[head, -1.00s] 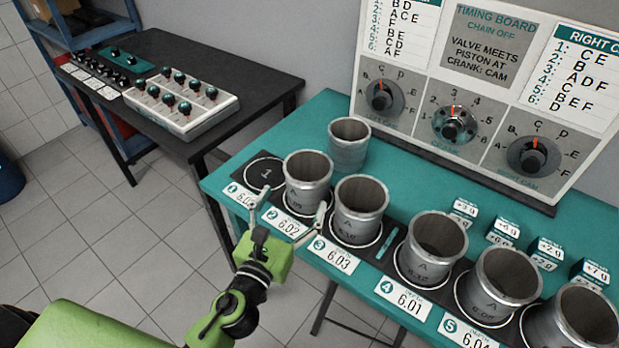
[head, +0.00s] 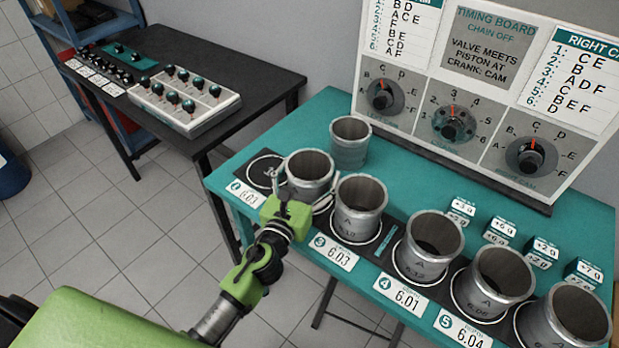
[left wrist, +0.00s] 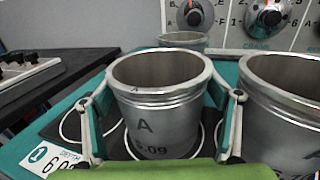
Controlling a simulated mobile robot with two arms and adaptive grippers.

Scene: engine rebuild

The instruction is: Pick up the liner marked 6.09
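A grey metal liner (head: 309,178) stands upright at place 2 on the teal bench. In the left wrist view this liner (left wrist: 158,112) carries an "A" and a number ending in "09"; its first digit is unclear. My left gripper (head: 303,192) is at its near side, one finger on each side of it. In the left wrist view the fingers flank the liner, with gaps beside its lower wall; contact near the rim is unclear. The gripper hides the place 2 label. My right gripper is not in view.
Close on the right stands another liner (head: 359,212), with several more along the row. A liner (head: 350,146) stands behind. Place 1 (head: 262,172) is empty. The timing board (head: 470,95) is at the back. A black table (head: 160,60) stands to the left.

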